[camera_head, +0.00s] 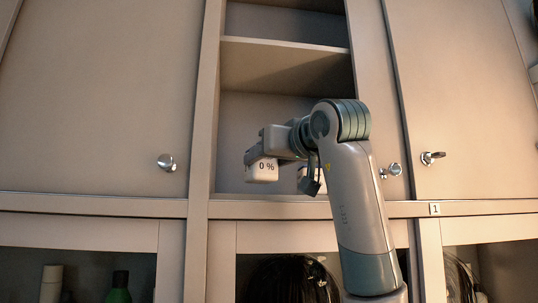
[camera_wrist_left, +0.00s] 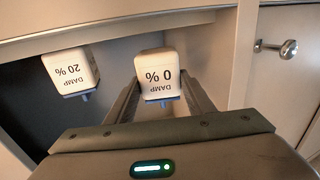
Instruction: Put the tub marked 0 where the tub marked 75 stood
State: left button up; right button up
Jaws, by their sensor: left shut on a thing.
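The tub marked 0 % (camera_head: 262,173) is white and sits in the open middle niche of the cabinet. My left gripper (camera_head: 268,145) is shut on it. In the left wrist view the same tub (camera_wrist_left: 159,76) is between the two fingers, its lettering upside down and a blue part at its lower edge. A white tub marked 20 % (camera_wrist_left: 72,70) stands apart to its left there. In the head view a white thing (camera_head: 302,174) behind my gripper is mostly hidden. I see no tub marked 75. My right gripper is out of view.
The niche has a shelf board (camera_head: 285,66) above the tub. Below are glass-fronted compartments with a green bottle (camera_head: 119,287) and dark hair-like things (camera_head: 290,280).

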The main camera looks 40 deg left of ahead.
pick_arm(q)
jog(key=shift+w+a+f+p, duration=0.15)
jog(key=shift+w+a+p, duration=0.15)
jog(key=shift+w+a, duration=0.65)
jog(key=shift+w+a+f+p, duration=0.15)
jog(key=shift+w+a+p, duration=0.1)
jog(key=shift+w+a, duration=0.7)
jog(key=shift+s+a, duration=0.2)
jog(key=shift+a, duration=0.05)
jog(key=shift+f+b, duration=0.8)
jog(key=shift+f, duration=0.2)
jog(key=o, duration=1.1)
jog(key=shift+c, duration=0.2)
jog(key=shift+d, duration=0.15)
